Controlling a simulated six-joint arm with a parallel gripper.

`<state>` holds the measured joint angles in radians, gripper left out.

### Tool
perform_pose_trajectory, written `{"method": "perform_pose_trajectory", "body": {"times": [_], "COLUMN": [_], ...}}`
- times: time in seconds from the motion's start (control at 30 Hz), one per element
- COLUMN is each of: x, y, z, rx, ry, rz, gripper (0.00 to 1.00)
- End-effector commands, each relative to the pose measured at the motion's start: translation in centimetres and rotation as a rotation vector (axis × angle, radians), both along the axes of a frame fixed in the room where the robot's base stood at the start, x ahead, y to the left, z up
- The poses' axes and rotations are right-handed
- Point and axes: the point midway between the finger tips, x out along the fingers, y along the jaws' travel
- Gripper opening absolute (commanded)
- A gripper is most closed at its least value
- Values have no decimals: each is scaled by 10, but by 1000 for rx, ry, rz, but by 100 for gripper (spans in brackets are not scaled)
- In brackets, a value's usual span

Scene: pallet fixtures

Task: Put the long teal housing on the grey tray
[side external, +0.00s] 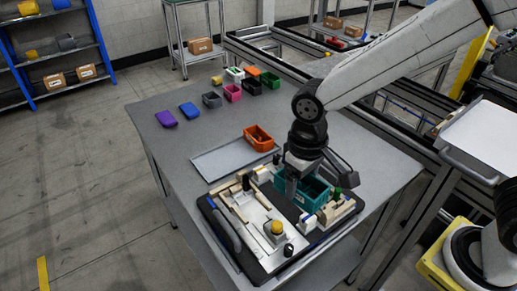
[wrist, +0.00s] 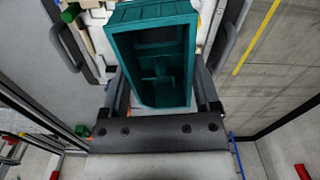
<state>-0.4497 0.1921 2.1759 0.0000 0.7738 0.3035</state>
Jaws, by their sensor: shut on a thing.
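The long teal housing (side external: 316,191) is an open-topped box with inner ribs, on the right part of the pallet fixture (side external: 248,237). My gripper (side external: 292,186) is shut on it. In the wrist view the housing (wrist: 122,50) lies between the two fingers of my gripper (wrist: 162,98), one on each side. I cannot tell whether its underside touches the fixture. The grey tray (side external: 215,160) lies flat on the table behind the fixture. An orange bin (side external: 259,138) stands at the tray's right end, and the tray's left part is bare.
The fixture carries pale blocks, a yellow knob (side external: 277,227) and dark handles around the housing. Purple (side external: 166,119) and blue (side external: 190,110) pieces lie at the table's back left. Several small coloured bins stand at the back. The table (side external: 180,143) is clear left of the tray.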

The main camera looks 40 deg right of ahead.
Motion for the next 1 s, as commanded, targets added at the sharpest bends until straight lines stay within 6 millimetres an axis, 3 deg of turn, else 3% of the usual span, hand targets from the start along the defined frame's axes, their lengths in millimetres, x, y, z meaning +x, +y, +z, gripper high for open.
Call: {"method": "perform_pose_trajectory", "body": {"times": [1.0], "x": [68], "y": [-10], "z": [-3], "rx": [1], "ry": [1], "rz": [977], "gripper": [13]}}
